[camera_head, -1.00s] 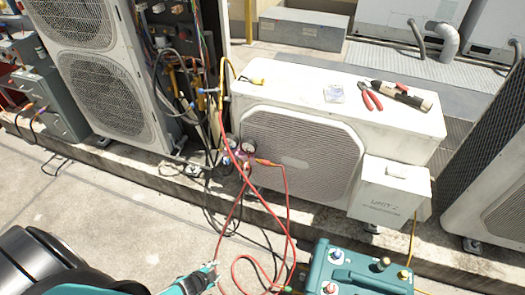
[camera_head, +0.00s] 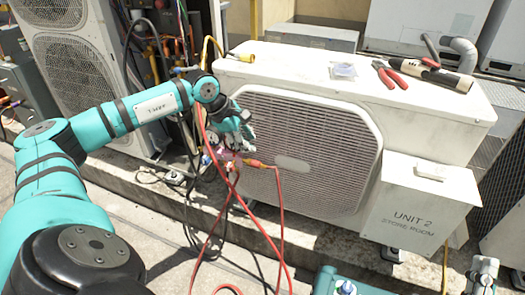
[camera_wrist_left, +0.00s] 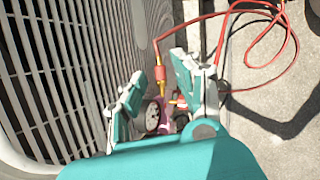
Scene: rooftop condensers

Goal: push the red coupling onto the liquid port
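My left gripper (camera_head: 238,132) is in front of the Unit 2 condenser's left grille, above the gauge manifold. The left wrist view shows its two fingers (camera_wrist_left: 163,95) apart, with a gauge (camera_wrist_left: 152,115) behind the gap. A red and orange-yellow coupling (camera_head: 256,163) on a red hose is just below the gripper; in the left wrist view this coupling (camera_wrist_left: 163,80) shows beyond the fingertips, and I see no grip on it. I cannot make out the liquid port. My right gripper (camera_head: 483,272) is at the lower right edge; its fingers are unclear.
The Unit 2 condenser (camera_head: 390,120) carries pliers (camera_head: 390,74), a dark tool (camera_head: 445,75) and a yellow-ended hose (camera_head: 240,57) on top. Red hoses (camera_head: 283,225) hang in loops in front. Another condenser (camera_head: 75,70) is at left.

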